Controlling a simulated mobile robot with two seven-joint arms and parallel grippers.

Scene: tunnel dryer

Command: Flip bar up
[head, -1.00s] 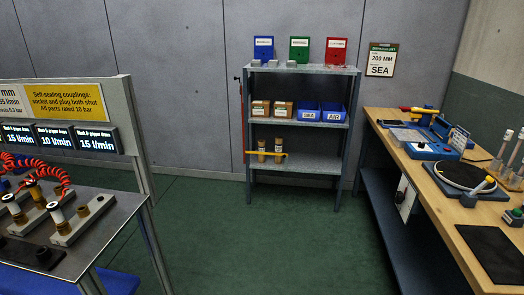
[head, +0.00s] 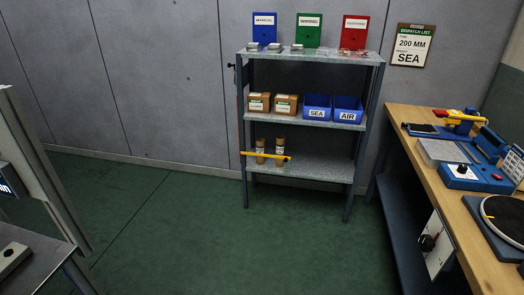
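A yellow bar (head: 262,155) lies roughly level across the front of the lower shelf of the grey rack. It passes in front of two brown tubes (head: 279,146) with pale labels that stand upright on that shelf. A dark spot, perhaps a pivot or catch, shows at the bar's right end. Its left end is by the rack's left post. Neither of my grippers is in view.
The rack (head: 330,172) stands against the grey wall, with blue bins (head: 348,110) and brown boxes (head: 285,104) above. A wooden workbench (head: 448,195) is at right. A metal table (head: 30,270) is at lower left. Green floor before the rack is clear.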

